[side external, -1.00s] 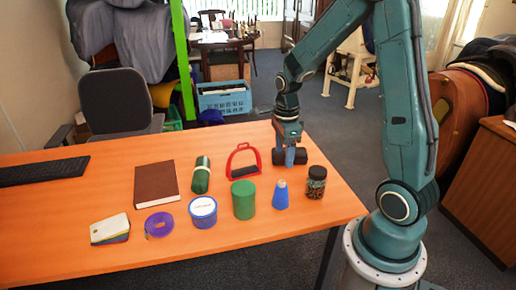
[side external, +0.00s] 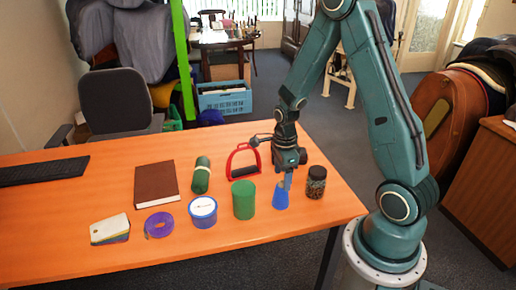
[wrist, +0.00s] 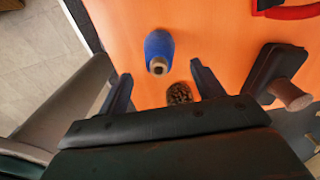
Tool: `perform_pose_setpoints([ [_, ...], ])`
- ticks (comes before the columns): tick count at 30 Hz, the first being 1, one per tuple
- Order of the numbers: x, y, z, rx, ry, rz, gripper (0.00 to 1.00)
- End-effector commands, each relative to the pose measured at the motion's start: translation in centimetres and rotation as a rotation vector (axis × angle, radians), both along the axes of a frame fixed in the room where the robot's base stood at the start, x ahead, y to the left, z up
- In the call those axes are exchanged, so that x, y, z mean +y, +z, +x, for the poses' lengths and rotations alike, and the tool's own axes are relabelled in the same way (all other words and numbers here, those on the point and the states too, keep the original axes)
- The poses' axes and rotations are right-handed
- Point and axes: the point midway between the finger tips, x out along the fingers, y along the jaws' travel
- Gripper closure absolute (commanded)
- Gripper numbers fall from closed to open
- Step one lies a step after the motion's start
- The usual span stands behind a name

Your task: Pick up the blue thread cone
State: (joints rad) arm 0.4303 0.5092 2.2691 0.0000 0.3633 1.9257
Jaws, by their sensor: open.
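The blue thread cone (side external: 281,197) stands upright on the orange table, between a green cylinder and a dark jar. My gripper (side external: 287,181) is right above it in the side view, and a finger covers the cone's top there. In the wrist view the cone (wrist: 159,50) shows its tan tip and lies beyond the two fingertips. My gripper (wrist: 163,75) is open there, with nothing visible held between its fingers.
The jar (side external: 316,183) stands close on the right and the green cylinder (side external: 244,200) on the left. A red stirrup (side external: 243,163) is behind. A blue-white tin (side external: 203,211), purple tape roll (side external: 159,225) and brown book (side external: 156,183) lie further left. The table's front strip is clear.

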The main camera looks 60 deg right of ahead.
Motion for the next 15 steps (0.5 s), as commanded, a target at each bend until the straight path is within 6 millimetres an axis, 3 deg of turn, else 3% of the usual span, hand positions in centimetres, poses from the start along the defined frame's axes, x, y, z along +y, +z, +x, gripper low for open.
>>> perform_pose_setpoints([
  [8,0.0,-0.2,0.0,0.001,0.000,0.001,0.33],
  [15,0.1,-1.7,-0.1,0.003,0.000,0.001,0.33],
])
